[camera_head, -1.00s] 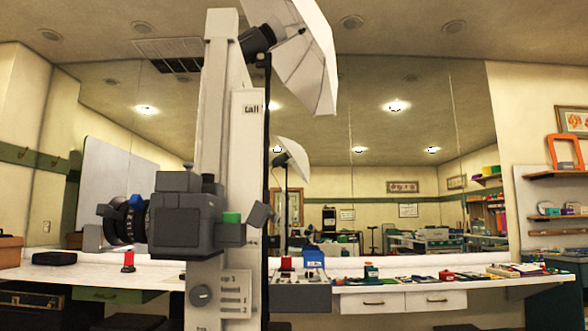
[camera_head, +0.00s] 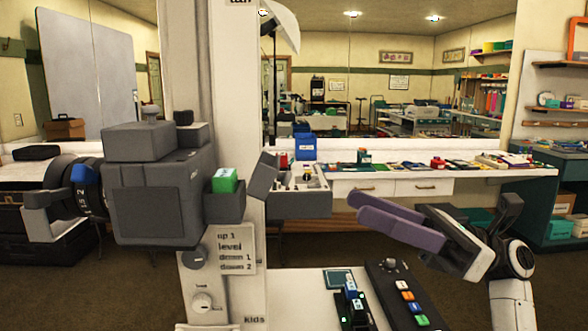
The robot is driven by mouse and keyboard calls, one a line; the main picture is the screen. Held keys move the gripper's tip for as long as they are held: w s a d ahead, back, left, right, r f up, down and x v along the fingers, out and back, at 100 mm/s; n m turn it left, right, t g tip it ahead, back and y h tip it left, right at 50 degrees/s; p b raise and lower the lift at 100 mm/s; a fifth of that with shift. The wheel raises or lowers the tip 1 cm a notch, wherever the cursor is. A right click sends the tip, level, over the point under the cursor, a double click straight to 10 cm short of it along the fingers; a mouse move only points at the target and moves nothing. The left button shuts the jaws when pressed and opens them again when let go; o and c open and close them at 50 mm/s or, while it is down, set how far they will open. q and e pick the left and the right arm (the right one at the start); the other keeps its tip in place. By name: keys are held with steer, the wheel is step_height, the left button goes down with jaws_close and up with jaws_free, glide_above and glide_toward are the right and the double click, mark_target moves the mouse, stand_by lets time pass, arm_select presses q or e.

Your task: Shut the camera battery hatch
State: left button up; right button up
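The large dark grey camera (camera_head: 155,190) is mounted on a pale column at the left, its lens (camera_head: 88,200) facing left. On its right side a box-shaped battery bay (camera_head: 224,206) holds a green battery (camera_head: 224,180) that sticks up above the bay's rim. The grey hatch (camera_head: 263,177) stands open and tilted at the bay's right edge. My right gripper (camera_head: 358,206) has purple fingers pointing left, lying close together with nothing between them. It is to the right of the hatch and a little lower, clear of it. My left gripper is out of view.
A grey tray with small items (camera_head: 300,198) is just behind the hatch. A low white table (camera_head: 310,290) with a button panel (camera_head: 403,298) lies below my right gripper. A long counter (camera_head: 420,172) with props runs along the mirror. The column (camera_head: 238,240) carries knobs and a label.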

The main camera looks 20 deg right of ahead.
steer(key=p, duration=0.2)
glide_toward(272, 176)
steer(key=w+a+r, duration=0.1)
steer(key=w+a, duration=0.2)
steer(key=w, duration=0.1)
steer(key=shift+w+a+r, duration=0.1)
steer(key=shift+a+r, duration=0.2)
steer(key=shift+a, duration=0.15)
steer(key=shift+c, duration=0.6)
